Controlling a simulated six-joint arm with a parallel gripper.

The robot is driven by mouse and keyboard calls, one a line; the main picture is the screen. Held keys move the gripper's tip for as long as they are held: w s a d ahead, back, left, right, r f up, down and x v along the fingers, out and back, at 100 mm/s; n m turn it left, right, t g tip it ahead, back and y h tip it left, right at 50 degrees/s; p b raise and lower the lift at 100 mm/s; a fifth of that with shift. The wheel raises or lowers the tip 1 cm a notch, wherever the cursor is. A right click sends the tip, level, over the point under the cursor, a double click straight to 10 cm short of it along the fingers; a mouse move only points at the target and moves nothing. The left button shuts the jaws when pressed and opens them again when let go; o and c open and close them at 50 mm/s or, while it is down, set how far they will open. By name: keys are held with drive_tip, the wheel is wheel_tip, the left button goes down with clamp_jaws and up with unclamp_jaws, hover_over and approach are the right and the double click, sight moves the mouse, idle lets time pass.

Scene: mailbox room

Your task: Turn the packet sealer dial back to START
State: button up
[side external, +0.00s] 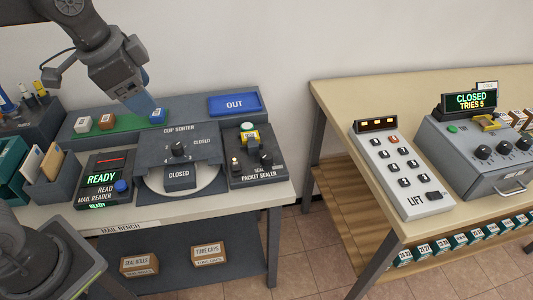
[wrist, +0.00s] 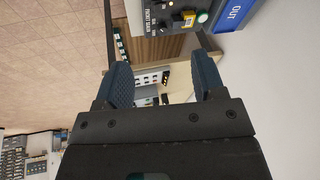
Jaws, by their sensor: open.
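The packet sealer (side external: 258,178) stands at the right end of the mail bench, with a black dial (side external: 266,160) on its front right. The small lettering around the dial is too small to read, so I cannot tell its setting. The sealer also shows upside-down at the top of the wrist view, with its yellow part (wrist: 188,17). My gripper (side external: 143,104) is open and empty in the side view, above the back of the bench near the green strip, well left of the sealer. Its two blue fingers stand apart in the wrist view (wrist: 164,80).
The cup sorter (side external: 180,150) and mail reader (side external: 103,180) stand left of the sealer. A blue OUT tray (side external: 234,104) lies behind it. Small boxes (side external: 106,121) stand on the green strip near my gripper. A second table (side external: 350,100) stands right, across a gap.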

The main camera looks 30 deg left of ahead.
drive_tip(key=w+d+f+m+g, duration=0.1)
drive_tip(key=w+d+m, duration=0.1)
drive_tip(key=w+m, duration=0.3)
drive_tip(key=w+d+f+m+g, duration=0.1)
drive_tip(key=w+d+f+m, duration=0.15)
drive_tip(key=w, duration=0.55)
drive_tip(key=m+g, duration=0.2)
drive_tip(key=m, duration=0.8)
hover_over(266, 155)
wheel_tip(266, 155, down, 12)
wheel_tip(266, 155, down, 13)
drive_tip(key=shift+w+f, duration=0.1)
drive_tip(key=c, duration=0.9)
